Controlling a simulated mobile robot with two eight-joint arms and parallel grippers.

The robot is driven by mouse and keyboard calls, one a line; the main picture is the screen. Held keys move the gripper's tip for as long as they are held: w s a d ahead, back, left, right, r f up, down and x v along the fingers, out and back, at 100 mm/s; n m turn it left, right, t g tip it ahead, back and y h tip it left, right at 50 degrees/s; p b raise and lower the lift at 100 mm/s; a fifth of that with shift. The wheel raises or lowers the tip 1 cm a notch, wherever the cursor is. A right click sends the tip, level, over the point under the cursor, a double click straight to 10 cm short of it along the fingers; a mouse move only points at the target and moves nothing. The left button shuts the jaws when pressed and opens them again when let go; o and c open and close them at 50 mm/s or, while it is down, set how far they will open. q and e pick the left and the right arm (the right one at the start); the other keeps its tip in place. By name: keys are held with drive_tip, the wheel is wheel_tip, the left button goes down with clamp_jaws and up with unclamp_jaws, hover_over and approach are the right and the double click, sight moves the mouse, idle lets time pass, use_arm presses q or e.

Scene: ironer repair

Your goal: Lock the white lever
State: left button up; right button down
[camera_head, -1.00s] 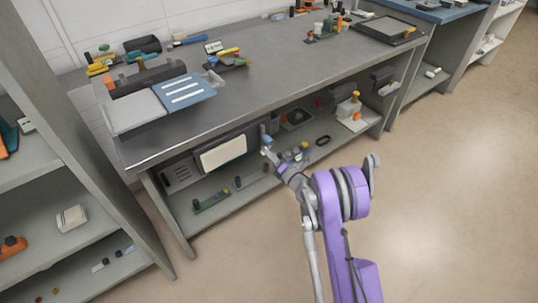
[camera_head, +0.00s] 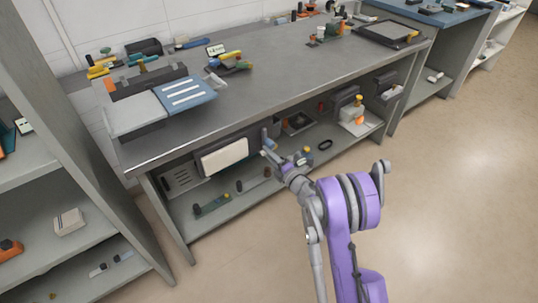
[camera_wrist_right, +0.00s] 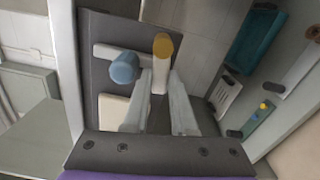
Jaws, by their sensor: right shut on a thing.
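The white lever (camera_wrist_right: 160,78), with a yellow-orange round end, shows in the right wrist view against a dark grey panel (camera_wrist_right: 103,28). My right gripper (camera_wrist_right: 164,85) is shut on the lever, one pale finger on each side. A blue round knob (camera_wrist_right: 123,68) sits just left of the lever. In the head view my right gripper (camera_head: 267,150) reaches under the workbench, beside the dark unit with a cream-white front plate (camera_head: 224,156). The lever is too small to make out there. My left gripper is not in view.
The grey workbench top (camera_head: 270,95) overhangs the gripper. The lower shelf (camera_head: 225,220) holds several small parts. A grey box (camera_head: 347,100) hangs farther right under the bench. A grey shelf unit (camera_head: 90,150) stands at left. The floor (camera_head: 450,200) at right is clear.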

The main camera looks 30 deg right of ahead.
drive_tip(key=c, duration=0.7)
unclamp_jaws()
